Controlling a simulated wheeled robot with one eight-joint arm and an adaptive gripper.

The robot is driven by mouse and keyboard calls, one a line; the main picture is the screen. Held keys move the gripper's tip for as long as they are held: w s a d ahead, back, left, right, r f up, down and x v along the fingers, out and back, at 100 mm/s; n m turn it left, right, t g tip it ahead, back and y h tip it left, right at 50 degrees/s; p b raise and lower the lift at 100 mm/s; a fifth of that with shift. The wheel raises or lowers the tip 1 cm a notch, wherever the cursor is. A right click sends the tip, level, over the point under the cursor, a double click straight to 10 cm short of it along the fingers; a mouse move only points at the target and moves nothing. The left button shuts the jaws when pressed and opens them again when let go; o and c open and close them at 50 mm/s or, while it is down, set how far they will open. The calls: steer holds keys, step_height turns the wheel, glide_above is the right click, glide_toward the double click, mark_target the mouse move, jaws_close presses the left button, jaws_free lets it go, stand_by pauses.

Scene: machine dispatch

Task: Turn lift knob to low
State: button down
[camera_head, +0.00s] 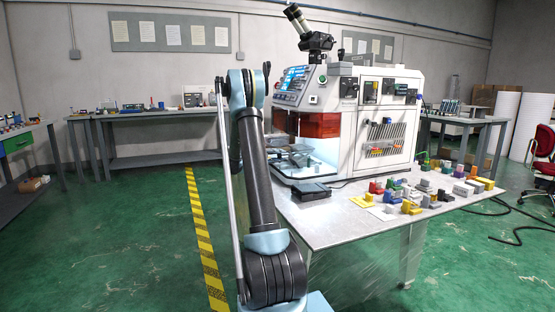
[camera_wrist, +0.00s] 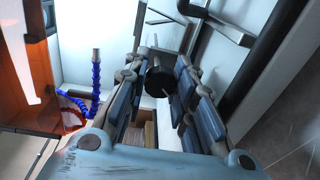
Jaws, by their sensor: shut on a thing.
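A white machine (camera_head: 385,110) with a lit chamber and orange-red window panels stands on the table. The lift knob appears to be the round black knob (camera_wrist: 158,84) in the wrist view, with a thin light rod showing by it. My gripper (camera_wrist: 160,76) has its blue-grey finger pads on either side of the knob and is shut on it. No marking for low is readable. In the head view my arm covers part of the machine's left side, and my gripper cannot be made out.
A blue segmented hose (camera_wrist: 96,78) stands left of my gripper in the wrist view, near an orange panel (camera_wrist: 25,75). A dark flat box (camera_head: 310,191) and several coloured parts (camera_head: 420,195) lie on the grey table (camera_head: 350,222). Green floor beside the yellow-black strip (camera_head: 205,240) is clear.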

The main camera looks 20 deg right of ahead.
steer(key=n, duration=0.4)
steer(key=shift+w+f+g, duration=0.1)
steer(key=shift+g, duration=0.2)
steer(key=shift+n, duration=2)
steer(key=c, duration=1.3)
jaws_free()
steer(key=shift+f, duration=0.1)
steer(key=shift+a, duration=0.15)
steer(key=a, duration=0.7)
steer(key=a+r, duration=0.1)
steer(key=a, duration=0.3)
steer(key=shift+a, duration=0.35)
